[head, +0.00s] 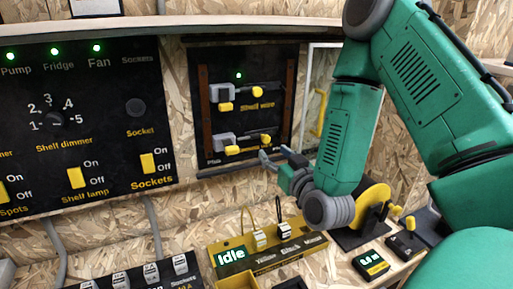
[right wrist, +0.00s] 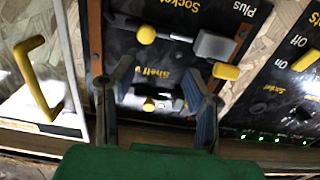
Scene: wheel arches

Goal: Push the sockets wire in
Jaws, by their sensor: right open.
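The lower wire fitting, the sockets wire, on the black wire panel has a grey block (head: 221,139) and a yellow knob (head: 265,138) on a dark rod. In the right wrist view its knob (right wrist: 146,34) and grey block (right wrist: 214,45) lie near the word "Sockets". The upper fitting, over the label "Shelf wire", has a similar yellow knob (head: 257,92). My right gripper (head: 275,156) is open and empty, its fingers just below and right of the lower fitting. In the right wrist view the fingers (right wrist: 158,72) are spread, apart from the knob. My left gripper is out of view.
Left of the wire panel is a black switch panel (head: 100,120) with a yellow sockets switch (head: 148,163). Below is a yellow box with an "Idle" display (head: 231,257). A yellow handle (right wrist: 38,78) stands beside the wire panel. A shelf edge (head: 200,26) runs above.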

